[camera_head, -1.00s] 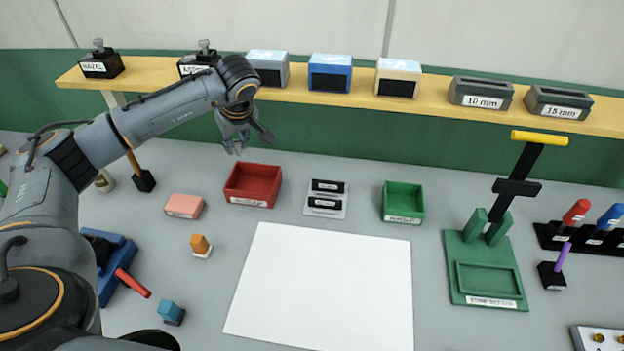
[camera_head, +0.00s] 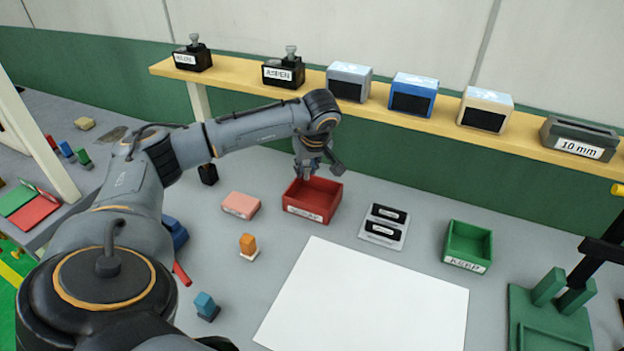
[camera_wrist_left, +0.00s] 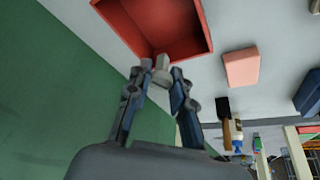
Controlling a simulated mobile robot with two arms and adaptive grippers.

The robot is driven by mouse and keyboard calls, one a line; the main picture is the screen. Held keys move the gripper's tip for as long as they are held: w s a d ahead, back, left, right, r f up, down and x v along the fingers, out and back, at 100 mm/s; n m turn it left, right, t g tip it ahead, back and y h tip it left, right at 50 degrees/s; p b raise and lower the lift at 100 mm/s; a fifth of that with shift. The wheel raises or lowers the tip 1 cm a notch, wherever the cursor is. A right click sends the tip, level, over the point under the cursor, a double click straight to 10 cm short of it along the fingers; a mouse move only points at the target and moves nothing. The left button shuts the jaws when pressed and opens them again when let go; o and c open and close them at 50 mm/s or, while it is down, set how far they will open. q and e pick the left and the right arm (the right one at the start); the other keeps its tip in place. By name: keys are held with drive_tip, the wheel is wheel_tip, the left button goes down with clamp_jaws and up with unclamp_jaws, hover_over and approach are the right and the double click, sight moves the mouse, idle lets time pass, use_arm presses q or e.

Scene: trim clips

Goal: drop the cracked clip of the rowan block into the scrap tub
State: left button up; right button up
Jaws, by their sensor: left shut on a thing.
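My left gripper (camera_head: 314,168) is at the back edge of the red scrap tub (camera_head: 312,213), whose front label reads SCRAP. In the left wrist view the gripper (camera_wrist_left: 160,78) is shut on a small pale grey piece, taken to be the clip (camera_wrist_left: 161,66), held at its fingertips in front of the red tub (camera_wrist_left: 203,50). Any crack is too small to make out. The clip cannot be told apart in the head view. The tub's visible floor looks empty. No label naming the rowan block is readable. My right gripper is not in view.
A green KEEP tub (camera_head: 467,243) stands right of a tray with two black pieces (camera_head: 384,225). A pink block (camera_head: 240,205), an orange piece (camera_head: 248,242) and a blue piece (camera_head: 205,303) stand left of the white sheet (camera_head: 365,300). A shelf (camera_head: 390,113) runs behind.

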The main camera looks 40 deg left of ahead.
use_arm(q)
drive_tip(key=o, duration=0.8)
drive_tip(key=shift+r, duration=0.1)
drive_tip(key=v, duration=1.2)
drive_tip(key=shift+s, duration=0.1)
